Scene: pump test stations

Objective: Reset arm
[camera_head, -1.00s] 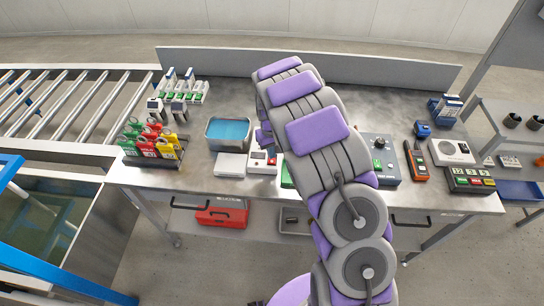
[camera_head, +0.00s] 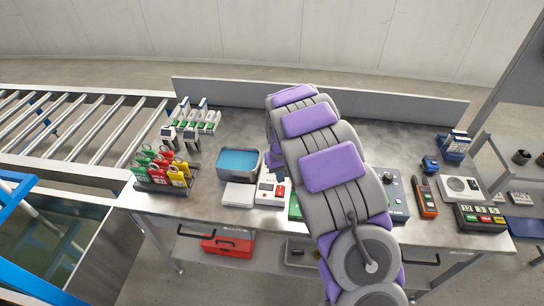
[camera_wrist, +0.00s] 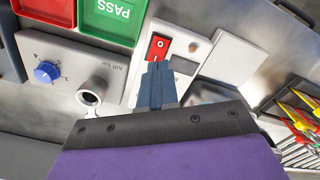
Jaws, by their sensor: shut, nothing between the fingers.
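My gripper (camera_wrist: 156,75) is shut and empty in the wrist view, its blue-grey fingertips together. The tips overlap the lower edge of a red rocker switch (camera_wrist: 158,46) on a white switch box (camera_wrist: 183,27); I cannot tell whether they touch it. In the head view my arm reaches over the bench and hides part of its middle. Only a bit of my gripper (camera_head: 274,160) shows there, beside the white box (camera_head: 270,190).
The metal bench (camera_head: 230,211) holds a blue-filled tray (camera_head: 238,162), a white plate (camera_head: 239,195), a rack of coloured tags (camera_head: 163,187), an orange-and-black meter (camera_head: 425,197) and a grey knob box (camera_head: 393,187). A roller conveyor (camera_head: 72,130) stands left. A red toolbox (camera_head: 227,246) sits below.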

